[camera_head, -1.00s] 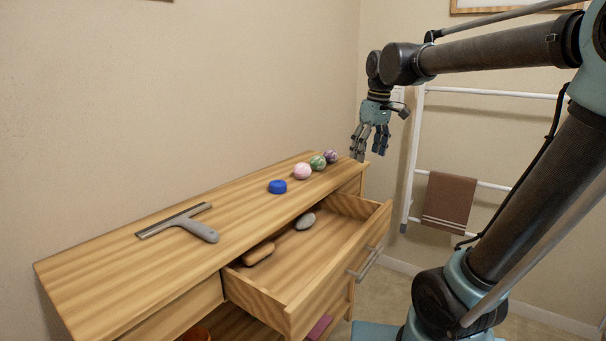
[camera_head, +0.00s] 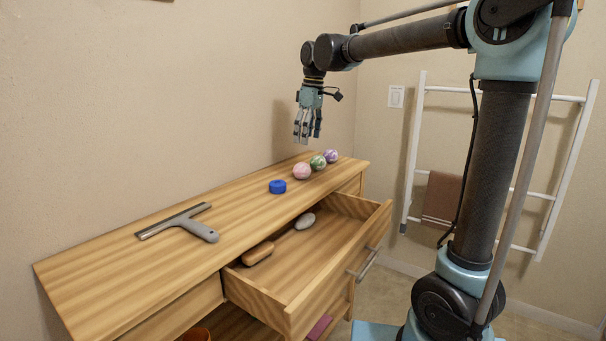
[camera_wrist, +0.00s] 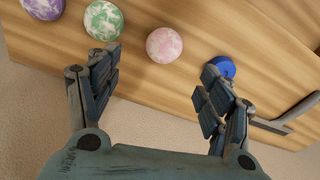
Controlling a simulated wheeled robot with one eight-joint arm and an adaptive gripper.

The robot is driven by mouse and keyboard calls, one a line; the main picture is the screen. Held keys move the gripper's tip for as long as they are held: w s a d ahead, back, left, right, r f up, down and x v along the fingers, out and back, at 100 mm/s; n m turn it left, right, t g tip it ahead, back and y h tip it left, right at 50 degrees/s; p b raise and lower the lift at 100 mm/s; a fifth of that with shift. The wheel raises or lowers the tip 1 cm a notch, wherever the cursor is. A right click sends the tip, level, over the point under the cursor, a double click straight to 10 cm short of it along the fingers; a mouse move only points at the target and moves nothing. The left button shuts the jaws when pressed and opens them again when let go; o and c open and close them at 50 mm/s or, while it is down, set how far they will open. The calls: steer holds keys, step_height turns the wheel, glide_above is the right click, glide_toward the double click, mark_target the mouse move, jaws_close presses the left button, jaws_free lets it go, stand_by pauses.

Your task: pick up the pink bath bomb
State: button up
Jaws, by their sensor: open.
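The pink bath bomb (camera_head: 302,171) is a pink-and-white marbled ball on the dresser top. In the wrist view the pink bath bomb (camera_wrist: 164,44) lies between the lines of the two fingers, beyond their tips. My gripper (camera_head: 307,138) is open and empty above the dresser top, over the pink ball in the head view. Its spread fingers also show in the wrist view (camera_wrist: 160,75). A green bath bomb (camera_head: 318,162) and a purple bath bomb (camera_head: 331,156) sit in a row beside the pink one, towards the dresser's far end.
A blue round object (camera_head: 277,186) and a squeegee (camera_head: 180,222) lie on the dresser top (camera_head: 110,270). The open drawer (camera_head: 330,262) juts out in front, holding a brush (camera_head: 257,253) and a grey stone-like object (camera_head: 305,221). A towel rack (camera_head: 413,150) stands at right.

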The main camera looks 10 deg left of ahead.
mark_target(302, 169)
steer(key=f, duration=0.7)
steer(key=shift+a, duration=0.4)
steer(key=shift+s+a+f, duration=0.1)
steer(key=shift+a+f, duration=0.05)
steer(key=shift+f, duration=0.75)
steer(key=shift+s+a+f, duration=0.1)
steer(key=shift+a+f, duration=0.05)
steer(key=shift+f, duration=0.8)
steer(key=shift+a+f, duration=0.15)
steer(key=shift+f, duration=0.75)
steer(key=shift+c, duration=0.3)
steer(key=c, duration=1.2)
